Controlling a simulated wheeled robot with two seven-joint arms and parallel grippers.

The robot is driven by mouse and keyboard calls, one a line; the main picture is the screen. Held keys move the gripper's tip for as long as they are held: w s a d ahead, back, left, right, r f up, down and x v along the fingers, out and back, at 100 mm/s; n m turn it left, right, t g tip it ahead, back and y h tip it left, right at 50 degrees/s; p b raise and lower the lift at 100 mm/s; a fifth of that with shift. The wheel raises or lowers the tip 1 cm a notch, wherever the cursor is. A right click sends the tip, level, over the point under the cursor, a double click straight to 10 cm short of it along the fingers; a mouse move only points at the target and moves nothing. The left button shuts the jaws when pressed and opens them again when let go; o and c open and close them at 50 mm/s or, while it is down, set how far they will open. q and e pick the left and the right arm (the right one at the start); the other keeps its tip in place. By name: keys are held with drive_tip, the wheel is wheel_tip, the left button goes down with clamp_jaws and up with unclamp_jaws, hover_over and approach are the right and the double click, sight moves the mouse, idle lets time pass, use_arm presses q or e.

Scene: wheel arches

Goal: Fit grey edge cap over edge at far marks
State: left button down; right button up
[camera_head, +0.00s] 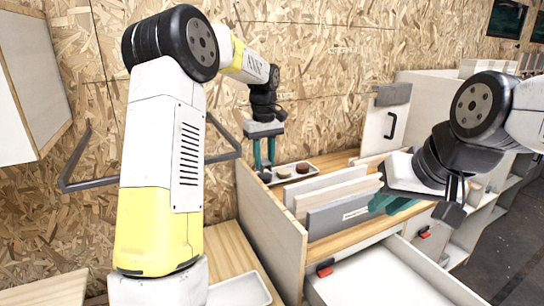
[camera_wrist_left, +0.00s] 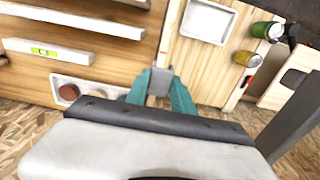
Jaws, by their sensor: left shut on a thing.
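My left gripper (camera_head: 264,163) points down at the far end of the upright wooden side panel (camera_head: 272,232). In the left wrist view its teal fingers (camera_wrist_left: 160,98) are shut on a small grey piece, the grey edge cap (camera_wrist_left: 161,78). The cap is at the near end of the panel's pale top edge (camera_wrist_left: 173,28) in that view. I cannot tell whether it is seated on the edge or just above it.
A small tray with round pieces (camera_head: 290,173) lies beside the left gripper. Upright boards, one grey (camera_head: 340,214), stand right of the panel. A white tray (camera_wrist_left: 207,20), a green can (camera_wrist_left: 267,30) and a yellow can (camera_wrist_left: 245,58) lie on the panel's other side.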

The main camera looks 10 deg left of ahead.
use_arm(q)
hover_over(265, 187)
drive_tip(key=shift+a+f, duration=0.1)
drive_tip(key=shift+f, duration=2.2)
drive_tip(key=shift+f, duration=0.6)
drive_tip(key=shift+f, duration=0.3)
drive_tip(key=shift+f, duration=0.75)
idle(0.3)
drive_tip(key=c, duration=1)
unclamp_jaws()
drive_tip(key=shift+r, duration=0.1)
wheel_tip(265, 187, up, 8)
drive_tip(key=shift+f, duration=0.2)
